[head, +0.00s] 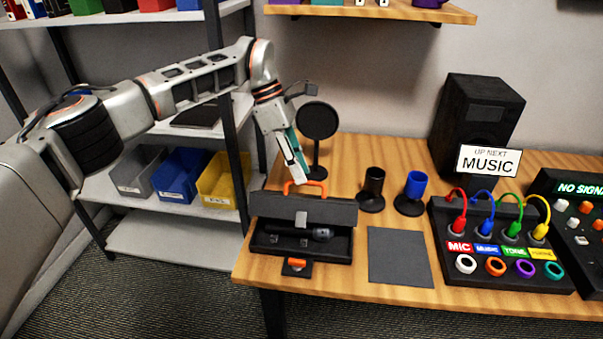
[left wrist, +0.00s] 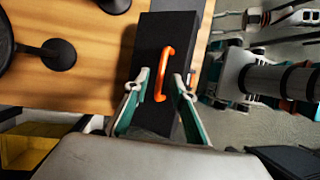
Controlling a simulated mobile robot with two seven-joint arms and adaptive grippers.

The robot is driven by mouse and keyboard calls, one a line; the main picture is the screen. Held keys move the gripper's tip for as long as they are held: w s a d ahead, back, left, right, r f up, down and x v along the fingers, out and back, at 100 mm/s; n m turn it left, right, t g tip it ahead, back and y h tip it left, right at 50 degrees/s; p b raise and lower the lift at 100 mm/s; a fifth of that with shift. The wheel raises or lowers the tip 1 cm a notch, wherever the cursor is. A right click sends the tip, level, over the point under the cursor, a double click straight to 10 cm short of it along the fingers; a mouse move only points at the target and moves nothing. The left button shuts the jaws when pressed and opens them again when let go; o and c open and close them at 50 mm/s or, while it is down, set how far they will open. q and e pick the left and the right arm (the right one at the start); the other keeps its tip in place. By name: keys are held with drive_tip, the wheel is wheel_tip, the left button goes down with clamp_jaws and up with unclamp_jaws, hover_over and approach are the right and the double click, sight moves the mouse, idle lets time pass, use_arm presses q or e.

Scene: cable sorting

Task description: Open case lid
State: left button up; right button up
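The black case (head: 352,244) stands at the table's left front. Its lid (head: 335,212) is raised at the back, so the inside shows. A dark microphone (head: 312,234) lies in the case. An orange handle (head: 305,184) is on the lid; it also shows in the left wrist view (left wrist: 164,75). My left gripper (head: 298,174) is just above the raised lid, by the handle. In the left wrist view its two fingers (left wrist: 159,80) are apart, with the handle between them; contact is unclear. My right gripper is not in view.
A round black stand (head: 318,122) is behind the case. Black (head: 373,183) and blue (head: 415,187) cup-shaped holders stand right of it. A grey mat (head: 399,258), a cable panel (head: 500,262) and a speaker (head: 476,118) are further right. Shelves with bins (head: 183,175) stand left.

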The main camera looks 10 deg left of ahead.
use_arm(q)
drive_tip(key=v, duration=1)
drive_tip(key=shift+r, duration=0.15)
